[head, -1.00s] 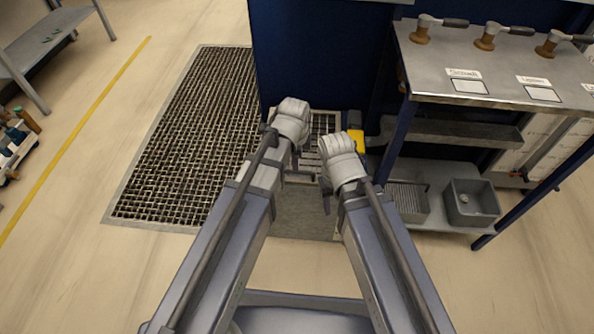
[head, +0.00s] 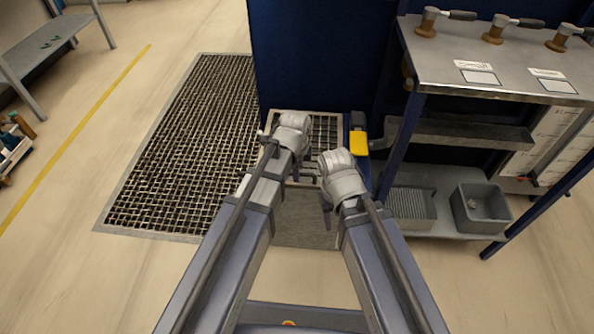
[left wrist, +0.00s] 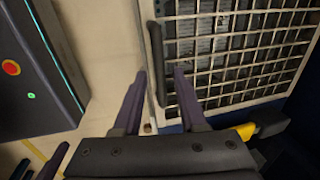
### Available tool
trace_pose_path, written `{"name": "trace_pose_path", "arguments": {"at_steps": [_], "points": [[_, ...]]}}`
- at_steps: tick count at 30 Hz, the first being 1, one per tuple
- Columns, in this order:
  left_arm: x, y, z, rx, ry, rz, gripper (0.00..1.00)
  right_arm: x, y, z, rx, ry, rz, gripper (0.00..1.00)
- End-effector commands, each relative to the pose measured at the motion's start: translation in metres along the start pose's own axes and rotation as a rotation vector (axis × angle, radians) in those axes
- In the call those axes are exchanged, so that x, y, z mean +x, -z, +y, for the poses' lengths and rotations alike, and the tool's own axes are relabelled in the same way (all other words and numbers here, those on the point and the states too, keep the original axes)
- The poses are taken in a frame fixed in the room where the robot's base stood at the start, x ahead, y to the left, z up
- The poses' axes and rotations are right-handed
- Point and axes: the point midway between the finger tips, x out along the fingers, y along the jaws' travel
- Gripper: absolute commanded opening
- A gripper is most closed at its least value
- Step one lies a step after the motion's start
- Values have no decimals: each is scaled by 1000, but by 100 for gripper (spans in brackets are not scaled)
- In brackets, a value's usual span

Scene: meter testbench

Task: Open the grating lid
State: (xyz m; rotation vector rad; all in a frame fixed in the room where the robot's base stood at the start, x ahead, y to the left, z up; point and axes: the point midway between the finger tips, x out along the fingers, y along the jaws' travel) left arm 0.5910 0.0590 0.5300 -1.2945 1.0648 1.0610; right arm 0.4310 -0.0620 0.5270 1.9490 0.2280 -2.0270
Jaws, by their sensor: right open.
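The grating lid (head: 326,128) is a small pale metal grid set in a low box at the foot of the blue cabinet. It also fills the upper right of the left wrist view (left wrist: 235,45). A dark bar handle (left wrist: 160,68) stands along its edge. My left gripper (head: 295,178) is over the lid's left part and hides some of it. In the left wrist view my left gripper (left wrist: 160,82) is open, with the handle showing between its fingers; contact cannot be told. My right gripper (head: 326,208) is open and empty, near the lid's front right.
A yellow block (head: 359,143) on a grey pipe sits right of the lid. A steel bench (head: 440,70) with a lower shelf and a grey bin (head: 480,208) stands on the right. A large floor grating (head: 180,150) lies left.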

Motion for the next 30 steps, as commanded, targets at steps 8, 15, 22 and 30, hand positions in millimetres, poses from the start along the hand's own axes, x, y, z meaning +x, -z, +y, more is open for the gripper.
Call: {"name": "trace_pose_path", "arguments": {"at_steps": [8, 15, 22, 30], "points": [[0, 0, 0, 0, 0, 0, 8, 0, 0, 0, 0, 0, 0, 50], [0, 0, 0, 0, 0, 0, 0, 0, 0, 0, 0, 0, 0, 50], [0, 0, 0, 0, -1, 0, 0, 0, 0, 0, 0, 0, 0, 50], [0, 0, 0, 0, -1, 0, 0, 0, 0, 0, 0, 0, 0, 50]]}}
